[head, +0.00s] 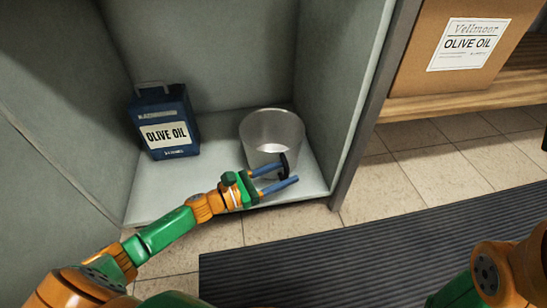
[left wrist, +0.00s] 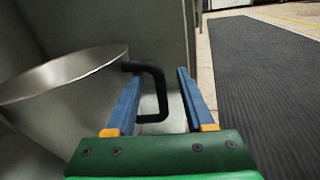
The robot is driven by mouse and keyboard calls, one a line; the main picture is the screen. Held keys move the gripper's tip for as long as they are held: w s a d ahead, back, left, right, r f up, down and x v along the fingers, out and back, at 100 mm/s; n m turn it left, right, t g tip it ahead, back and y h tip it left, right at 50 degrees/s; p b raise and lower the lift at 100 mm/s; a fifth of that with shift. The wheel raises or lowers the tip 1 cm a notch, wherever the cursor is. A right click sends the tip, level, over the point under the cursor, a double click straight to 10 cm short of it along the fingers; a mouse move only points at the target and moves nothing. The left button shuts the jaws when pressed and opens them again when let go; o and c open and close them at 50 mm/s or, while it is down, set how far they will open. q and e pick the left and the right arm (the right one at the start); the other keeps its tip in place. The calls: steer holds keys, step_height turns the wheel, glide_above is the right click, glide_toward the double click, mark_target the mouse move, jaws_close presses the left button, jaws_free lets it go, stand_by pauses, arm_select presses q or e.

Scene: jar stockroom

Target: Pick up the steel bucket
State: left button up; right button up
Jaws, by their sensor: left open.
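The steel bucket (head: 272,129) stands upright on the floor of a grey cubby, toward its right front. Its black side handle (head: 285,165) faces the front. My left gripper (head: 290,172) is open at the handle, one blue finger on either side of it in the picture. In the left wrist view the bucket (left wrist: 62,95) is at the left, and the black handle (left wrist: 160,85) reaches between the open fingers of my left gripper (left wrist: 158,76). A gap shows between the handle and the right finger; contact with the left finger is unclear. My right gripper is out of view.
A dark blue olive oil tin (head: 163,120) stands left of the bucket in the cubby. The cubby's right wall (head: 335,90) is close to the bucket. A cardboard olive oil box (head: 465,48) sits on a wooden shelf at right. A dark ribbed mat (head: 380,250) covers the floor in front.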

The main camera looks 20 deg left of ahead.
arm_select(q)
steer(key=shift+w+d, duration=0.45)
steer(key=shift+w, duration=0.1)
jaws_close()
stand_by(1.0)
